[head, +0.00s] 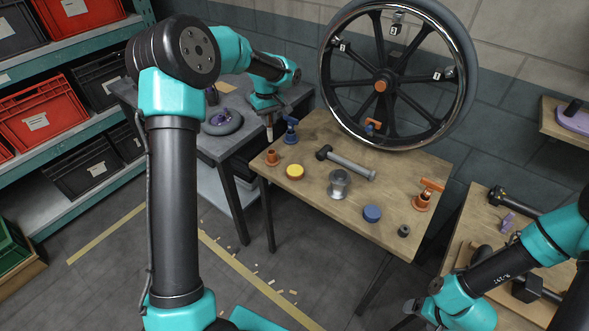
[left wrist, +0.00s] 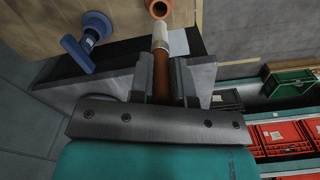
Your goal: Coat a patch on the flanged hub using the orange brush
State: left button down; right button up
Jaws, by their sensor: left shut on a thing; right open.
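My left gripper (head: 267,115) is over the back left edge of the wooden table, shut on the orange brush (head: 269,130). In the left wrist view the brush's orange-brown handle (left wrist: 162,75) is between the fingers, with a pale section beyond them. The brush points down, close to an orange cup (head: 271,157), which also shows in the left wrist view (left wrist: 160,8). The silver flanged hub (head: 339,185) stands on the table, right of the brush and apart from it. My right gripper (head: 413,307) is low at the bottom right, open and partly hidden.
Around the hub are a yellow-topped tin (head: 295,172), a mallet (head: 346,163), a blue disc (head: 372,214) and an orange clamp (head: 427,193). A blue clamp (head: 291,131) stands near the brush. A large wheel (head: 457,105) rises at the table's back.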

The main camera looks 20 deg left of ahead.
dwell(0.5)
pick_arm(q)
jog(key=s+d+f, duration=0.2)
jog(key=d, duration=0.8)
jog(key=shift+s+d+f, duration=0.2)
jog(key=shift+d, duration=0.2)
jog(key=shift+f, duration=0.1)
jog(key=shift+f, duration=2.4)
jog(key=shift+f, duration=0.5)
notch_tip(320, 180, up, 7)
dwell(0.7)
